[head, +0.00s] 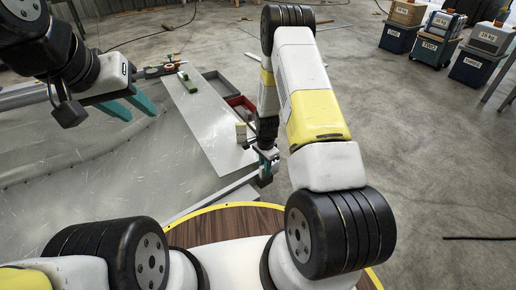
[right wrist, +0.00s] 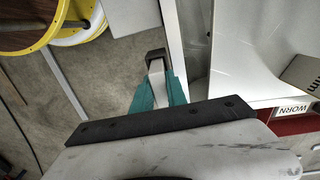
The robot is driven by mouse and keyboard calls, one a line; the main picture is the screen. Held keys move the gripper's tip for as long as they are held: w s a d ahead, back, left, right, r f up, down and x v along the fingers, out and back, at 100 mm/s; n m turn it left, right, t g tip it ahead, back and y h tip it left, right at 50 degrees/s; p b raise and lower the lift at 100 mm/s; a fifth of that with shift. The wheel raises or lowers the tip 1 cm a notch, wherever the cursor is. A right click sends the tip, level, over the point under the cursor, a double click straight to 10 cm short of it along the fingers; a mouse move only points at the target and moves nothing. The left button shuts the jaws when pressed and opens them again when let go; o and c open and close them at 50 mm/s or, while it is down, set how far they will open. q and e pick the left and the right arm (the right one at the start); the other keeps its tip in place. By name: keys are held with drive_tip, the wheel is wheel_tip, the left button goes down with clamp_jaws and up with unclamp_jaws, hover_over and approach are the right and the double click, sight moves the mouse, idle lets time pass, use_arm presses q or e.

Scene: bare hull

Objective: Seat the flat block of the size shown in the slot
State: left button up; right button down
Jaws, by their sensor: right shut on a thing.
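My right gripper (head: 266,163) is low beside the near right edge of a pale metal board. In the right wrist view its teal fingers (right wrist: 158,88) are closed on a narrow pale piece with a dark block-like end (right wrist: 156,57). I cannot tell whether this is the flat block, and its size is unreadable. My left gripper (head: 132,106) is at the upper left, its two teal fingers apart and empty, above the grey sheet. A small pale block with stripes (head: 241,132) stands on the board; it also shows in the right wrist view (right wrist: 304,74). I cannot make out the slot.
Labelled crates (head: 430,47) stand at the upper right. Open floor lies right.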

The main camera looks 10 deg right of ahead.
drive_tip(key=c, duration=1.3)
unclamp_jaws()
drive_tip(key=s+a+r+n+t+y, duration=0.1)
drive_tip(key=s+r+n, duration=0.2)
drive_tip(key=r, duration=1.5)
drive_tip(key=s+r+n+t, duration=0.2)
drive_tip(key=s+r, duration=0.1)
drive_tip(key=r, duration=1.4)
drive_tip(key=s+r+n+t, duration=0.1)
drive_tip(key=s+r+n, duration=0.1)
drive_tip(key=s+r, duration=0.2)
drive_tip(key=s+r+n+t, duration=0.1)
drive_tip(key=s+r+n, duration=0.2)
drive_tip(key=s+r, duration=0.2)
drive_tip(key=s+a+r+n+t+y, duration=0.1)
drive_tip(key=s+r+n, duration=0.2)
drive_tip(key=s, duration=0.6)
drive_tip(key=shift+s+r, duration=0.15)
drive_tip(key=shift+r, duration=0.65)
